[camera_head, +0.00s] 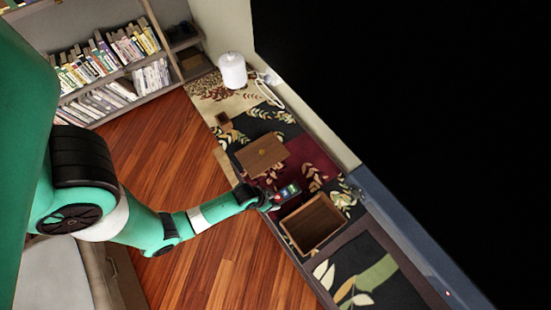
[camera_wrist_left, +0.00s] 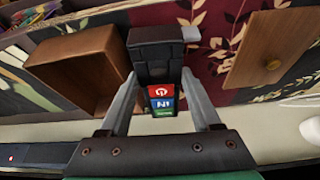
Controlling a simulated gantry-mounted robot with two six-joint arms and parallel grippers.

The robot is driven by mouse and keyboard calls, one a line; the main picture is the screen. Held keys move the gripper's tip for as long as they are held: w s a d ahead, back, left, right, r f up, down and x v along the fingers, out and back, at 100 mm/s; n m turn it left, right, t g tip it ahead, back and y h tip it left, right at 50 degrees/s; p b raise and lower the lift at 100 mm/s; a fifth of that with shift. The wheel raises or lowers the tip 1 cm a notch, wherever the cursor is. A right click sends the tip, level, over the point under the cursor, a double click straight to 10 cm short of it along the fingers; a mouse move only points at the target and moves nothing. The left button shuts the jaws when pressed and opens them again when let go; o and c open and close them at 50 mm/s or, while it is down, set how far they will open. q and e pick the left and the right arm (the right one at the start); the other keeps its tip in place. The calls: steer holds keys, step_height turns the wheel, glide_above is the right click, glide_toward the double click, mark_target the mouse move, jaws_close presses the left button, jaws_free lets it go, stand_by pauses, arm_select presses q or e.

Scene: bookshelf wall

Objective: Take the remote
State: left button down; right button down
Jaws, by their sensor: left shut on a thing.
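The remote (camera_head: 288,192) is dark with red, blue and green patches at one end, and is held above the patterned cabinet top. My left gripper (camera_head: 272,201) reaches in from the left and is shut on it. In the left wrist view the remote (camera_wrist_left: 161,92) sits between the two grey fingers of the left gripper (camera_wrist_left: 159,80), with its coloured end towards the wrist. The far, black part of the remote runs away from the fingers. My right gripper is in neither view.
An open wooden box (camera_head: 312,222) stands beside the remote, and a wooden lid-like panel (camera_head: 262,154) with a round knob is on its other side. A white cylinder (camera_head: 233,71) and a small brown box (camera_head: 223,118) stand farther back. Bookshelves (camera_head: 110,68) line the far wall.

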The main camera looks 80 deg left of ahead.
arm_select(q)
steer(key=s+d+r+p, duration=0.2)
steer(key=s+d+r, duration=0.1)
steer(key=d, duration=0.3)
steer(key=shift+s+d+r, duration=0.15)
steer(key=shift+s+d, duration=0.15)
steer(key=shift+s, duration=0.5)
